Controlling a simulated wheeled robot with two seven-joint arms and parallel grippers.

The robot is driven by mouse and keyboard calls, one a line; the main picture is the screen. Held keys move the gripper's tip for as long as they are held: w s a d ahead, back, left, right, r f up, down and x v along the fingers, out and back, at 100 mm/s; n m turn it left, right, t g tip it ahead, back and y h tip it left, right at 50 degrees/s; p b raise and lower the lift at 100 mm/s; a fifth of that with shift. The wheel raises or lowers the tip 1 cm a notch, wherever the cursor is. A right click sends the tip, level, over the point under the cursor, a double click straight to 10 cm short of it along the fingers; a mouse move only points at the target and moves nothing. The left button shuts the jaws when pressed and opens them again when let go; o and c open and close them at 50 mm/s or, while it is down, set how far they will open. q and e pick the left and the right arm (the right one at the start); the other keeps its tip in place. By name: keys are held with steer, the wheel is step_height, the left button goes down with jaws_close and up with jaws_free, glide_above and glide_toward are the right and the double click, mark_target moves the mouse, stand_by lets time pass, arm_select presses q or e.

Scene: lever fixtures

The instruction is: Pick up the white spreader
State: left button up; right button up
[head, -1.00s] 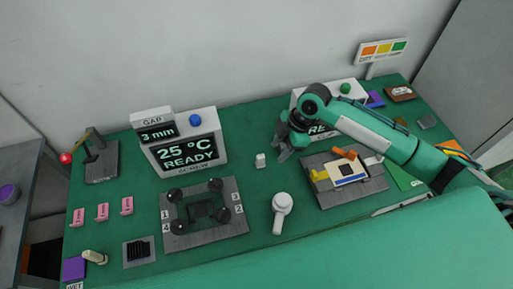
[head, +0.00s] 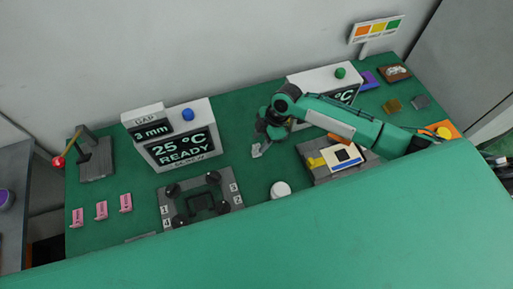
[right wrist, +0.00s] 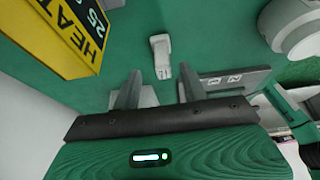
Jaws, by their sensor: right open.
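The white spreader (right wrist: 160,55) is a small pale piece with a narrow, ridged end, lying on the green bench in the right wrist view. It sits just beyond the gap between my right gripper's fingertips (right wrist: 158,84), apart from both. In the head view my right gripper (head: 260,147) hangs low over the bench between the two display boxes. There the spreader is hard to separate from the pale fingertips. My right gripper is open and empty. My left gripper does not show.
A display box (head: 180,145) stands left of the gripper, and another (head: 330,80) behind it. A dark fixture with posts (head: 200,199) lies to the front left. A white round-headed object (head: 280,189) is in front. A grey plate with a card (head: 343,157) is to the right.

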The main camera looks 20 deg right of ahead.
mark_target(258, 145)
steer(key=p+x, duration=0.1)
steer(key=x, duration=0.2)
steer(key=shift+s+a+f+p, duration=0.1)
steer(key=shift+s+f+p, duration=0.1)
steer(key=shift+p, duration=0.15)
steer(key=shift+a+f, duration=0.15)
steer(key=shift+f, duration=0.3)
jaws_close()
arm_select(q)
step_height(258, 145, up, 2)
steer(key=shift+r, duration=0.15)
arm_select(e)
step_height(258, 145, up, 20)
steer(key=b, duration=0.4)
steer(key=shift+b, duration=0.3)
steer(key=c, duration=0.6)
jaws_free()
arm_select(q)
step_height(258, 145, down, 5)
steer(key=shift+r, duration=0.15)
arm_select(e)
jaws_close()
